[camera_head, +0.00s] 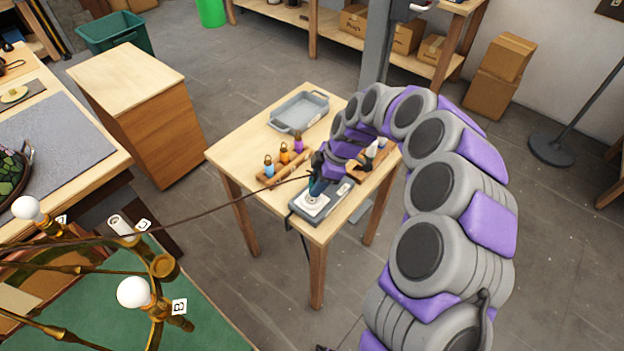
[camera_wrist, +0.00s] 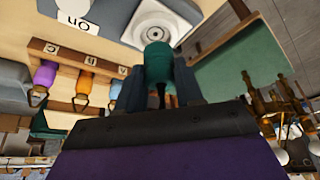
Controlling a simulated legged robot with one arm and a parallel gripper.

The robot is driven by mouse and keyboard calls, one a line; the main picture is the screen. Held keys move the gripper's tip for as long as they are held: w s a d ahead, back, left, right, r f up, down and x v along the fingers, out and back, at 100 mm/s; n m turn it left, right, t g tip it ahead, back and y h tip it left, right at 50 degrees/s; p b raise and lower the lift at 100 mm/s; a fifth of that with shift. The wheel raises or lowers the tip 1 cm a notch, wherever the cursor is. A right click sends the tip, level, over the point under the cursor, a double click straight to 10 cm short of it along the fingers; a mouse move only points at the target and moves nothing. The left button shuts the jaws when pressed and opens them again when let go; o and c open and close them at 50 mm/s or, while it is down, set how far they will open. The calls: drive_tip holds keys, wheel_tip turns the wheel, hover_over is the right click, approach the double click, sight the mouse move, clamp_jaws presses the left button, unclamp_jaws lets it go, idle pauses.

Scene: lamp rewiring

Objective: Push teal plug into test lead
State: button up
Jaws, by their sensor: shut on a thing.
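The teal plug (camera_wrist: 158,62) sits between the fingers of my gripper (camera_wrist: 157,92), which is shut on it. In the wrist view its front end is right at a white round socket (camera_wrist: 172,17) on a grey unit with an "On" label. I take this as the test lead, but cannot tell whether the plug is touching it or partly in. In the head view my gripper (camera_head: 318,182) is just above this white socket (camera_head: 314,204) on the small table, and hides most of the plug. A brown cord (camera_head: 190,233) runs left from the gripper.
A wooden rack (camera_head: 270,181) with blue, orange and purple pieces stands left of the unit. A grey tray (camera_head: 298,112) lies at the table's back. Another wooden holder (camera_head: 384,166) is right of my gripper. A brass chandelier (camera_head: 160,266) with white bulbs stands front left, under the cord.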

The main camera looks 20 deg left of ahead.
drive_tip(key=shift+d+f, duration=0.15)
drive_tip(key=shift+d, duration=0.1)
drive_tip(key=shift+f, duration=0.2)
drive_tip(key=a+f, duration=0.2)
drive_tip(key=shift+a+f+b, duration=0.2)
drive_tip(key=shift+f+b, duration=0.1)
drive_tip(key=shift+b, duration=0.05)
drive_tip(key=shift+a+f, duration=0.2)
drive_tip(key=shift+f, duration=0.1)
drive_tip(key=shift+c, duration=0.4)
drive_tip(key=shift+s+d+f+b, duration=0.1)
drive_tip(key=shift+d+b, duration=0.05)
drive_tip(key=shift+b, duration=0.2)
clamp_jaws()
drive_tip(key=shift+d, duration=0.9)
drive_tip(key=shift+a, duration=0.5)
drive_tip(key=shift+b, duration=0.4)
